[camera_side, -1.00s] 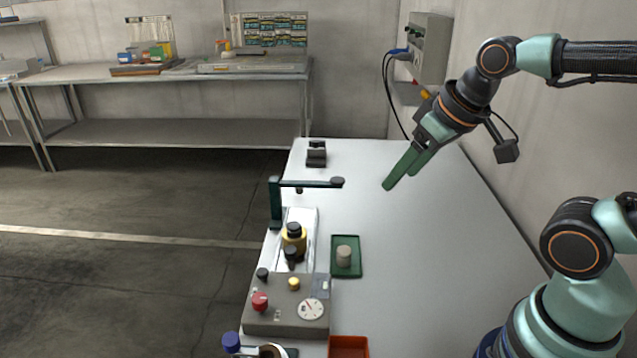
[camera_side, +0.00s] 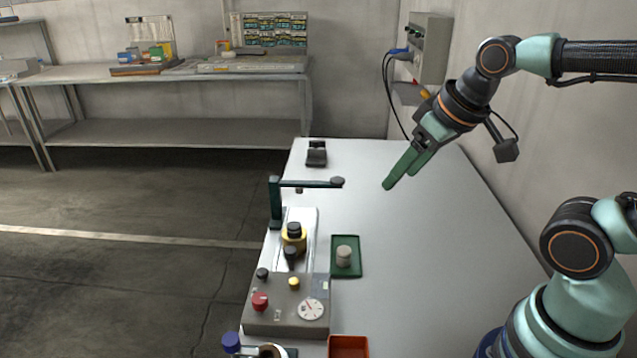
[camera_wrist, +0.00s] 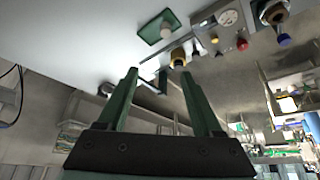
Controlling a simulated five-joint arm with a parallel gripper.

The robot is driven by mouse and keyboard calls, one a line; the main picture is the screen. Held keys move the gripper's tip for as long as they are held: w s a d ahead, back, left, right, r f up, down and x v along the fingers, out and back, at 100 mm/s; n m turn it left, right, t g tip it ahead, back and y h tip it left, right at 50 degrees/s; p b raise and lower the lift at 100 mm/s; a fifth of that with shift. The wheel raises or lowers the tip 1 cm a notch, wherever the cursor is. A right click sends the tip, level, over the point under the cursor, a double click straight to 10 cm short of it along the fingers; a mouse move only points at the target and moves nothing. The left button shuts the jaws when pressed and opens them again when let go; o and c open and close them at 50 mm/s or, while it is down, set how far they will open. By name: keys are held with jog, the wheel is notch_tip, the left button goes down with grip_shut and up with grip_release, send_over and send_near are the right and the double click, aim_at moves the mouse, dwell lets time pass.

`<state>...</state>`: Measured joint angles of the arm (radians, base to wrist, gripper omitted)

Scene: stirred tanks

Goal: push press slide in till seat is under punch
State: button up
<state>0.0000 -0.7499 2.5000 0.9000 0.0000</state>
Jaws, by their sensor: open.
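The press has a dark green post with an arm (camera_side: 310,183) reaching right. A short dark punch (camera_side: 299,190) hangs under that arm. A pale slide track (camera_side: 301,219) runs from the post toward the control box. A black knob (camera_side: 290,254) stands just in front. My gripper (camera_side: 389,187) is open and empty, above the table to the right of the press, touching nothing.
A grey control box (camera_side: 287,312) with a red knob and a dial stands in front. A green tray (camera_side: 356,270) with a grey cylinder (camera_side: 343,255) lies right of the track. An orange-red bin (camera_side: 348,346) is at the near edge. The table's right side is clear.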

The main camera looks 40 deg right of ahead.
jog(key=shift+c, duration=0.5)
jog(key=g, duration=0.6)
send_over(291, 250)
notch_tip(291, 250, down, 8)
notch_tip(291, 250, down, 12)
jog(key=shift+r, duration=0.25)
grip_shut()
dwell(0.8)
